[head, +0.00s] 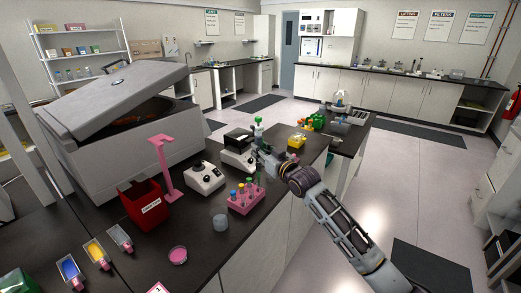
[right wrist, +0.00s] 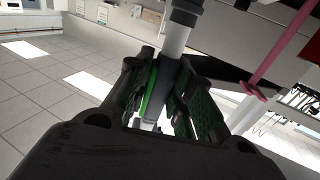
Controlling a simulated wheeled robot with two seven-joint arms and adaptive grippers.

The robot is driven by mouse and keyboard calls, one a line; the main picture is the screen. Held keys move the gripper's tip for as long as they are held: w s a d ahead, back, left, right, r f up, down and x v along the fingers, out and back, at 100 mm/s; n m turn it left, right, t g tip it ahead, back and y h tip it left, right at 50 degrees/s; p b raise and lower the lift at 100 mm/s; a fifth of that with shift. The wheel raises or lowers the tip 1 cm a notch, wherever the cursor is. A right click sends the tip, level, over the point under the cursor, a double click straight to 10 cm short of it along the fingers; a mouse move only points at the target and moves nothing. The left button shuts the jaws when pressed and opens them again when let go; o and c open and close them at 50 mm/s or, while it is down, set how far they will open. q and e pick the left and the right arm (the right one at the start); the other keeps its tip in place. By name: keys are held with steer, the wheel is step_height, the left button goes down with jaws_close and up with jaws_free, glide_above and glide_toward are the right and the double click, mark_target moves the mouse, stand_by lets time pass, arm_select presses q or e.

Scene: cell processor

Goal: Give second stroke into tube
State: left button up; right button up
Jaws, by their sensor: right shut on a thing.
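My right gripper (head: 262,150) is at the middle of the head view, past the pink tube rack (head: 246,203). In the right wrist view my right gripper (right wrist: 168,95) is shut on a slim pale cylinder (right wrist: 174,40) with a grey collar. In the head view a slim upright piece with a green part (head: 258,130) shows above the fingers; it seems to be the held thing. The pink rack holds several tubes with coloured caps, including a blue-capped tube (head: 233,194). The held thing's lower end is hidden. My left gripper is not in view.
Two white devices (head: 204,178) (head: 238,157) stand behind the rack. A red bin (head: 145,203), a pink stand (head: 164,168) and a large open-lidded machine (head: 120,125) are at left. A clear cup (head: 220,222) and pink dish (head: 178,255) sit nearer.

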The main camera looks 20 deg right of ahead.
steer(key=shift+f+b, duration=0.75)
steer(key=shift+f, duration=1.15)
steer(key=shift+f, duration=0.4)
steer(key=shift+o, duration=0.7)
steer(key=shift+c, duration=1.2)
steer(key=shift+o, duration=0.5)
steer(key=shift+r, duration=0.1)
